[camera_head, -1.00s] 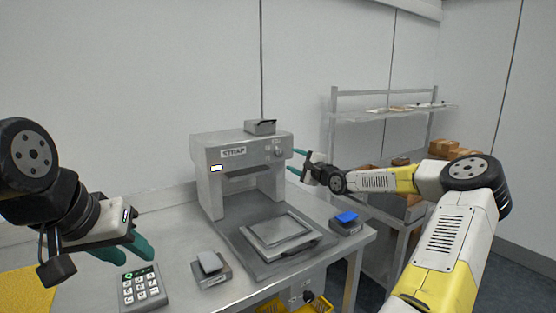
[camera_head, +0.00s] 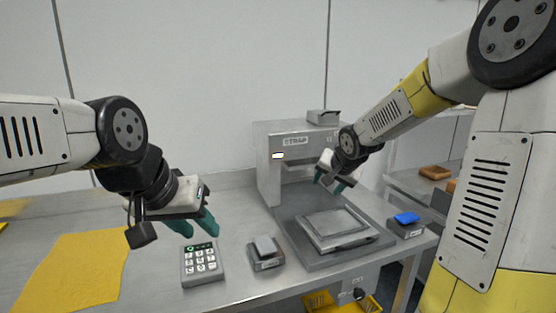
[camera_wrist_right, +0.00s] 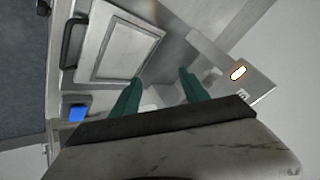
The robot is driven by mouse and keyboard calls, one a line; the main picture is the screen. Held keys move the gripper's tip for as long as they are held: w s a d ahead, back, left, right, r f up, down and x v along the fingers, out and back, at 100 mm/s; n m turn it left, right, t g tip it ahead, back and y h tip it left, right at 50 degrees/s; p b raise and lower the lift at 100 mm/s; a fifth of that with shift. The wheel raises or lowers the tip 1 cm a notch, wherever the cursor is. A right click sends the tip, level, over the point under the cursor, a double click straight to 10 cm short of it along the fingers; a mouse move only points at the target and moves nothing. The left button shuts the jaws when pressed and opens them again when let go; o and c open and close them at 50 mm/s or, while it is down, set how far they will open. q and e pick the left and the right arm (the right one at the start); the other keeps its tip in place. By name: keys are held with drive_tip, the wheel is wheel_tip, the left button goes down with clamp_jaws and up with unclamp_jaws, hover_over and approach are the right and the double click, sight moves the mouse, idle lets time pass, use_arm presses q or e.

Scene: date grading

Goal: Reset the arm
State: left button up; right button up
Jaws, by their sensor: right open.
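My left gripper (camera_head: 200,230) hangs over the table just behind the keypad (camera_head: 202,266). Its two teal fingers look apart, with nothing seen between them. My right gripper (camera_head: 330,184) is in front of the grey STRAP machine (camera_head: 268,180), above the back of its base plate. In the right wrist view my right gripper (camera_wrist_right: 160,76) shows two teal fingers spread apart with nothing between them. The framed plate (camera_wrist_right: 120,45) lies below and beyond the fingers there.
A grey block device (camera_head: 266,262) and a blue-topped device (camera_head: 406,224) stand on either side of the framed plate (camera_head: 340,228). A yellow mat (camera_head: 75,270) lies at left. Shelving (camera_head: 410,185) stands at right; yellow bins (camera_head: 320,303) sit below the table edge.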

drive_tip(key=s+r+n+g, duration=0.1)
drive_tip(key=s+r+n, duration=0.2)
drive_tip(key=s, duration=1.2)
drive_tip(key=s+r+n+g, duration=0.1)
drive_tip(key=s+r+n, duration=0.1)
drive_tip(key=s, duration=1.2)
drive_tip(key=shift+s+a+r+n+y, duration=0.3)
drive_tip(key=shift+s+r+n, duration=0.05)
drive_tip(key=shift+r+n, duration=0.05)
drive_tip(key=shift+o, duration=0.4)
drive_tip(key=shift+w, duration=0.1)
